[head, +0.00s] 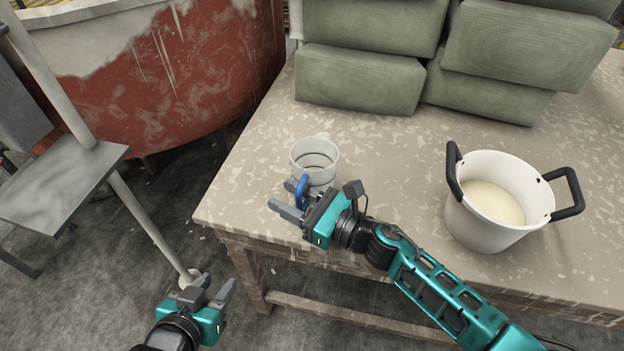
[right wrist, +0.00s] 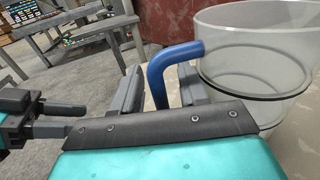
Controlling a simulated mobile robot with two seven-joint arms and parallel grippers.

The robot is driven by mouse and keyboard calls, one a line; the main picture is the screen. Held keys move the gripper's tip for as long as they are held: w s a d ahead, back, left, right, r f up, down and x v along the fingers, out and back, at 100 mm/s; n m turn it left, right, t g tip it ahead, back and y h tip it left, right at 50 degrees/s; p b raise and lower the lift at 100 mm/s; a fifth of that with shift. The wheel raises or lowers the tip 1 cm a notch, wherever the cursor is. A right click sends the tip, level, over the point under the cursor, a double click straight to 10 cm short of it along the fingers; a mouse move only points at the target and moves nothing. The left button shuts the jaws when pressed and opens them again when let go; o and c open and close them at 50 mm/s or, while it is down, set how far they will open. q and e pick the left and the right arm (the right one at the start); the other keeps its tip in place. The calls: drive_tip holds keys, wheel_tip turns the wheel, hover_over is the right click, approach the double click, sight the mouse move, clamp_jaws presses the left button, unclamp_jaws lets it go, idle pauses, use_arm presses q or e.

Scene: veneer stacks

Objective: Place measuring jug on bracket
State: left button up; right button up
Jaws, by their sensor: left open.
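The clear measuring jug (head: 314,162) stands upright near the table's left front corner. Its blue handle (head: 302,191) faces my right gripper (head: 283,199). In the right wrist view the handle (right wrist: 158,78) lies between the two fingers, with small gaps visible; the fingers look open around it. The jug body (right wrist: 258,55) is to the right there. My left gripper (head: 212,284) is open and empty, low over the floor left of the table. A grey flat plate (head: 60,187) on a slanted pole at the left may be the bracket; I cannot tell for sure.
A white pot (head: 468,220) with black handles and pale contents stands on the table (head: 390,160) at right. Green-grey wrapped blocks (head: 360,80) are stacked at the back. A large red tub (head: 190,75) stands on the floor beyond the table's left edge.

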drive_tip(key=c, duration=0.7)
use_arm(q)
drive_tip(key=shift+w+d+r, duration=0.1)
drive_tip(key=shift+w, duration=0.05)
use_arm(e)
clamp_jaws()
drive_tip(key=shift+r, duration=0.45)
use_arm(q)
wheel_tip(320, 180, up, 8)
drive_tip(key=a+p, duration=0.2)
drive_tip(key=p, duration=0.8)
drive_tip(key=shift+s+a+y+p, duration=0.2)
drive_tip(key=shift+s+y+p, duration=0.1)
drive_tip(key=shift+s, duration=0.15)
use_arm(e)
wheel_tip(320, 180, up, 17)
drive_tip(key=m+t+h, duration=0.2)
drive_tip(key=shift+s+r+t+h, duration=0.2)
drive_tip(key=shift+t+h, duration=0.1)
drive_tip(key=shift+t, duration=0.1)
